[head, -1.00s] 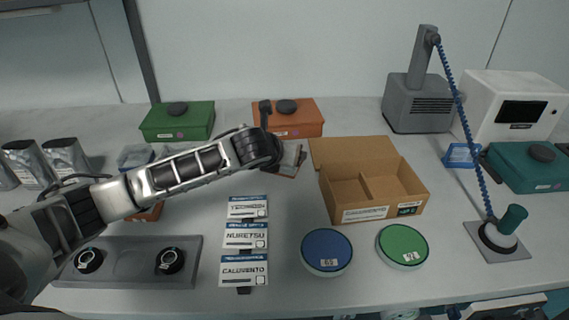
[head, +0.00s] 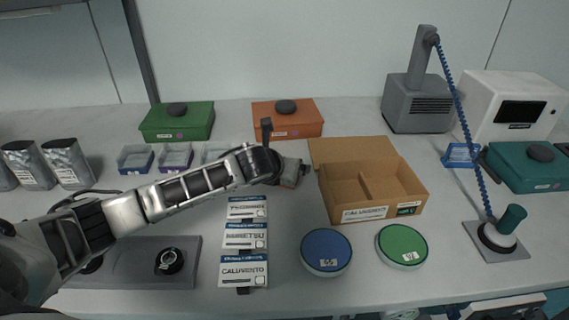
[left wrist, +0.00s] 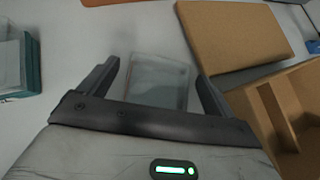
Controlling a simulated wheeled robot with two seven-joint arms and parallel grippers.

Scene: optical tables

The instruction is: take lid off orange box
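The orange box (head: 287,125) stands shut at the back of the table. Its flat lid carries a dark round knob (head: 286,106). In the left wrist view only a sliver of the orange box (left wrist: 98,2) shows at the top edge. My left gripper (head: 291,171) is in front of the orange box, nearer to me and lower in the picture. In the left wrist view its fingers (left wrist: 157,72) are spread apart. A translucent bin (left wrist: 158,82) shows between and beyond them; I cannot tell if they touch it. My right gripper is not in view.
An open cardboard box (head: 408,187) stands just right of my left gripper. A green box (head: 177,122) is left of the orange box. Small bins (head: 176,158) stand behind my left arm. Blue (head: 326,249) and green (head: 402,243) round tins are in front.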

